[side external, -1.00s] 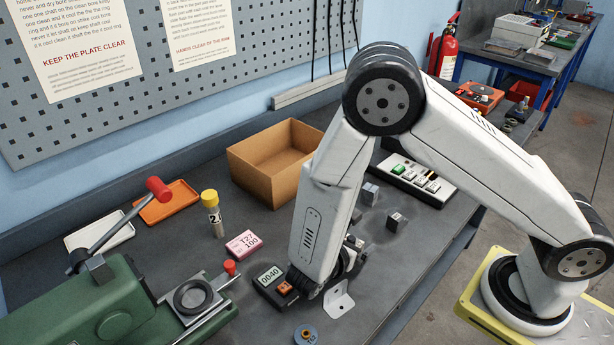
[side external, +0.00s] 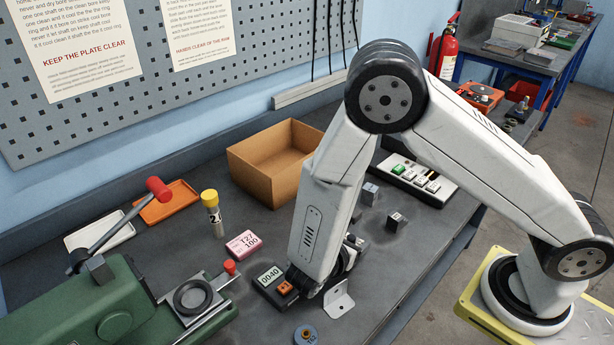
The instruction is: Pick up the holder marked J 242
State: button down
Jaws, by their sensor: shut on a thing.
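My gripper (side external: 348,258) is low over the bench, mostly hidden behind my own forearm and wrist. It is shut on a small dark block, taken to be a holder (side external: 357,242), of which only a little shows at the wrist's right edge. No mark can be read on it. Two other small dark blocks with pale labelled faces stand on the bench to the upper right: one holder (side external: 370,194) nearer the box and another holder (side external: 396,221) nearer the front edge. Their marks are too small to read.
An open cardboard box (side external: 262,182), a button panel (side external: 415,182), a yellow-capped vial (side external: 212,215) and a pink box (side external: 243,244) stand around. A green press (side external: 100,315) fills the lower left.

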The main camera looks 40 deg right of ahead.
jog(key=shift+r, duration=4.85)
